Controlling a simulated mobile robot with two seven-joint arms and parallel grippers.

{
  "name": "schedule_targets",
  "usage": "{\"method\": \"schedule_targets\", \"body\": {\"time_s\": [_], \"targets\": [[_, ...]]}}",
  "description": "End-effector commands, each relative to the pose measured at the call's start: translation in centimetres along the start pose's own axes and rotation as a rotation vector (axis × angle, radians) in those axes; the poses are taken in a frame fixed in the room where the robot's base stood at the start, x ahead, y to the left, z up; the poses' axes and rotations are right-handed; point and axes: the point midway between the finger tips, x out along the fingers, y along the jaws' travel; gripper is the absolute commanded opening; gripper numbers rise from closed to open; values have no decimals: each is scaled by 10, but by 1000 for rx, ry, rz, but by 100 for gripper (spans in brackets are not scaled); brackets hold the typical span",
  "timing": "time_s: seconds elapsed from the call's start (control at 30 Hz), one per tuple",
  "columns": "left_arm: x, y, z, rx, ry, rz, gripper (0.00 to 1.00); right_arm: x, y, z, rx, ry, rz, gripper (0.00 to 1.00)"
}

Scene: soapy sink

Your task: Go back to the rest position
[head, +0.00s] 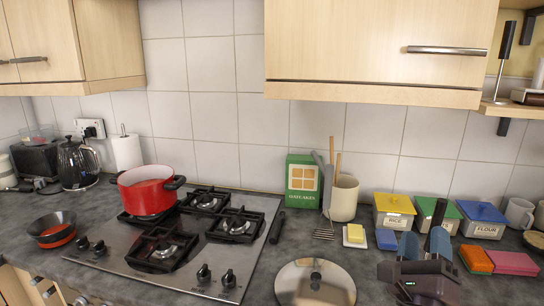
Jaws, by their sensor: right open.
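My right gripper (424,243) is at the lower right, above the worktop. Its two bluish fingers point up and away, spread apart with nothing between them. Its dark body hides part of the worktop below it. The fingers overlap the front of the green-lidded tin in the view; I cannot tell how far apart they are in depth. My left gripper is not in view.
A red pot (148,193) stands on the gas hob (200,262). Beyond the gripper are yellow-lidded (393,212), green-lidded (428,213) and blue-lidded (481,219) tins. Orange and pink sponges (511,262) lie right. A round metal disc (330,288) lies left. Cupboards (380,45) hang above.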

Motion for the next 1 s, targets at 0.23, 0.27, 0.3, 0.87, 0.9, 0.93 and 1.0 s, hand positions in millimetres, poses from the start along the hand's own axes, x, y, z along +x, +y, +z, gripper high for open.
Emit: {"method": "schedule_targets", "body": {"time_s": [0.23,0.27,0.3,0.87,0.9,0.93,1.0], "targets": [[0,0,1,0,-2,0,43,-43,24,23,-454,-358,189,48],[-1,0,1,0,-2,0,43,-49,28,24,-508,-399,217,48],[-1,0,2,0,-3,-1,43,-59,34,24,-580,-454,257,48],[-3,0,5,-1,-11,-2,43,-231,86,-76,-1448,-1127,1075,48],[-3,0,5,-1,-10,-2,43,-243,83,-87,-1489,-1162,1146,48],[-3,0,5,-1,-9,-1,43,-251,80,-94,-1515,-1185,1194,48],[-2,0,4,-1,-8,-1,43,-266,73,-109,-1563,-1229,1294,48]]}}
